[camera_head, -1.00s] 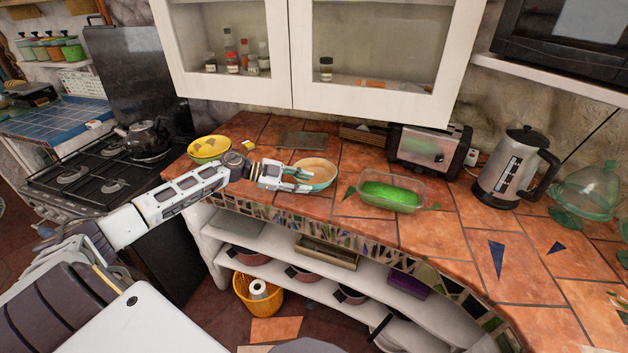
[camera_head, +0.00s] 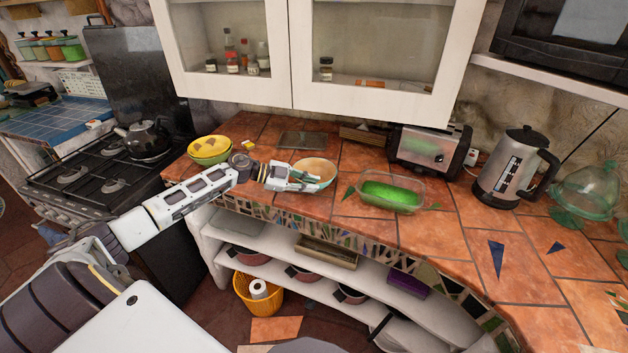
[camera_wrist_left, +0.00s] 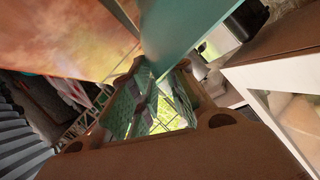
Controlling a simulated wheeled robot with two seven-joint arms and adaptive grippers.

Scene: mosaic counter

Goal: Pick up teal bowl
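The teal bowl (camera_head: 326,182), with a pale tan inside, sits near the front edge of the tiled counter (camera_head: 465,240) in the head view. My left gripper (camera_head: 312,183) is at the bowl's left front side. In the left wrist view, the bowl's teal wall (camera_wrist_left: 185,35) runs down between the two fingers (camera_wrist_left: 155,95), which look closed on it. The fingers hide part of the bowl's near side. I cannot tell whether the bowl is lifted. My right gripper is in neither view.
A yellow bowl (camera_head: 208,146) stands to the left, close to my left wrist. A clear container with green contents (camera_head: 390,193) is right of the teal bowl. A toaster (camera_head: 430,150) and a kettle (camera_head: 515,170) stand farther right. White cabinets (camera_head: 290,92) hang above the counter.

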